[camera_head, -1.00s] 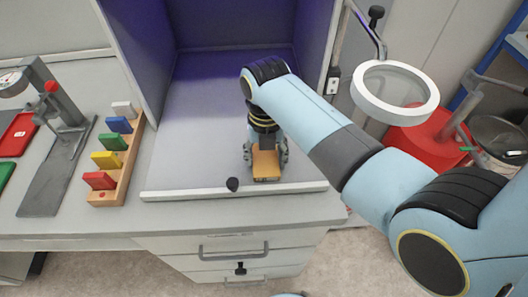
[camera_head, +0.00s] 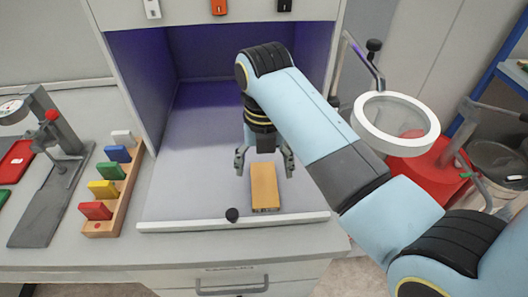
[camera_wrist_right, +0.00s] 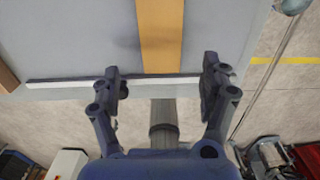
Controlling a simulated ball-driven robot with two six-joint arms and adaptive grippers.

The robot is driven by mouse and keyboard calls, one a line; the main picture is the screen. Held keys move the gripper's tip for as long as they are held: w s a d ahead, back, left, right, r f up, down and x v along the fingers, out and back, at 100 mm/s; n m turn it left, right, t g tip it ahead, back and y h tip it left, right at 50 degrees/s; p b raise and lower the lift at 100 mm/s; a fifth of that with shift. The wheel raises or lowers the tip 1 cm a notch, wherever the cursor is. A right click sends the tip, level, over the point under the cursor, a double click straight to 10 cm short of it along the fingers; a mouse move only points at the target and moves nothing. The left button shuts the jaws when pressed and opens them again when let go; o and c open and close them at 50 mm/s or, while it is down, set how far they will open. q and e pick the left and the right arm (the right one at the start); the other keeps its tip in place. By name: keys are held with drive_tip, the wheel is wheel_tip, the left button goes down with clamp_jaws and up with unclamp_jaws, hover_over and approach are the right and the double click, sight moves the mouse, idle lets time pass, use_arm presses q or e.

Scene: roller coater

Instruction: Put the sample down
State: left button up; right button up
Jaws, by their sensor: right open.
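The sample, an orange-tan flat block (camera_head: 265,188), lies on the floor of the booth (camera_head: 190,190), near its front lip. My right gripper (camera_head: 264,168) is open, with its fingers apart on either side of the block's far end and not touching it. In the right wrist view the block (camera_wrist_right: 161,35) lies ahead, in line with the gap between the open fingers (camera_wrist_right: 163,85). My left gripper is not in view.
A black knob (camera_head: 232,214) stands at the booth's front lip. A wooden rack (camera_head: 118,205) with several coloured blocks is to the left, beside a gauge stand (camera_head: 50,150). A ring magnifier (camera_head: 395,122) stands to the right. The booth floor left of the block is clear.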

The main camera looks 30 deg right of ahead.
drive_tip(key=shift+r, duration=2.3)
